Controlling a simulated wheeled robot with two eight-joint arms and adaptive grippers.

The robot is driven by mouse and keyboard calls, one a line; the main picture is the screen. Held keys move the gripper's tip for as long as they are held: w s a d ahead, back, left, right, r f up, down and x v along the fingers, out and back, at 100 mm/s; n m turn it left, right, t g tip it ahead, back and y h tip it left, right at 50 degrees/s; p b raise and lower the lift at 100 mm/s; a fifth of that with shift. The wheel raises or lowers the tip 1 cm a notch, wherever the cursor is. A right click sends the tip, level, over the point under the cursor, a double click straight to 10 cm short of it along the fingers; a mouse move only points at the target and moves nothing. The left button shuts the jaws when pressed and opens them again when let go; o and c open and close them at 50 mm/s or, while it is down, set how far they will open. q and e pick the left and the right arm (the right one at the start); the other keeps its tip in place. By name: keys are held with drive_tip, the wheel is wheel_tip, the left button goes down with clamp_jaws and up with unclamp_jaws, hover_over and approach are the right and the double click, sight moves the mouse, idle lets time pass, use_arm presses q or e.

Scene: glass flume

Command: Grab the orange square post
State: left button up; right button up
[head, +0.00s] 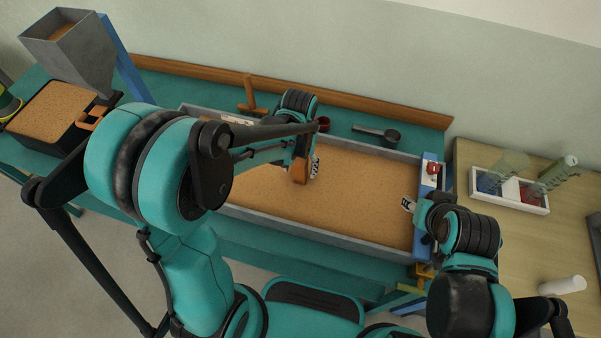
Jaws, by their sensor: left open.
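The orange square post (299,172) shows on the sand bed in the middle of the flume (350,240). My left gripper (306,167) is right at the post, with one pale fingertip seen on its right side. Its jaws are open. The hand and wrist hide the upper part of the post, and I cannot tell if a finger touches it. My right gripper (409,204) is over the right end of the flume, apart from the post. It is too small and covered to tell its jaw state.
A wooden tool (250,97), a red cup (323,123) and a dark scoop (378,133) lie behind the flume. A grey hopper (75,50) stands at the back left. A white tray (510,190) with beakers is on the right table. The sand's right half is mostly clear.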

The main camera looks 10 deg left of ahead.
sight(300, 173)
use_arm(q)
wheel_tip(300, 173, down, 4)
drive_tip(key=shift+d+r+b, duration=0.15)
drive_tip(key=shift+r+b, duration=0.05)
drive_tip(key=shift+b, duration=0.4)
drive_tip(key=shift+r, duration=0.1)
clamp_jaws()
drive_tip(key=shift+r, duration=0.15)
